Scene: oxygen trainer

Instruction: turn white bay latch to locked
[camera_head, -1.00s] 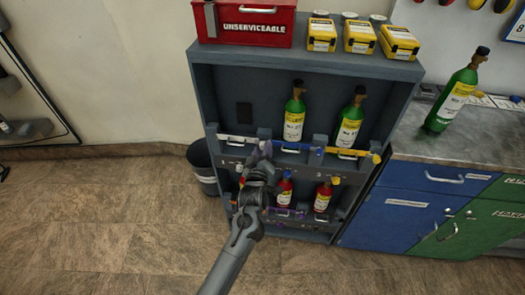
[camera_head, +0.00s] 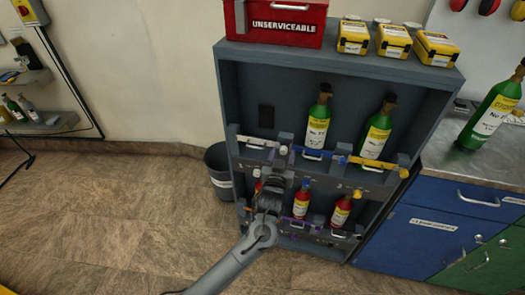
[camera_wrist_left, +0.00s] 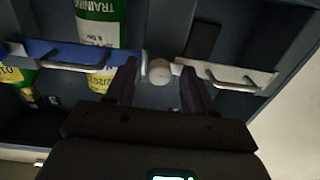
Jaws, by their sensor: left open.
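The white bay bar (camera_head: 257,142) runs across the front of the empty upper left bay of the grey rack, and it also shows in the left wrist view (camera_wrist_left: 230,72). A round pale knob (camera_wrist_left: 159,72) sits at its inner end, beside the blue bar (camera_wrist_left: 75,55). My left gripper (camera_head: 284,163) is in front of the rack at this knob. In the left wrist view my left gripper (camera_wrist_left: 160,85) is open, with one finger on each side of the knob. I cannot tell whether the fingers touch it. My right gripper is out of view.
Green bottles (camera_head: 317,122) stand behind the blue and yellow bars (camera_head: 378,165). Red bottles (camera_head: 301,202) stand on the lower shelf. A red box (camera_head: 285,22) and yellow boxes (camera_head: 394,42) are on top. A dark bin (camera_head: 217,165) stands left; a counter is right.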

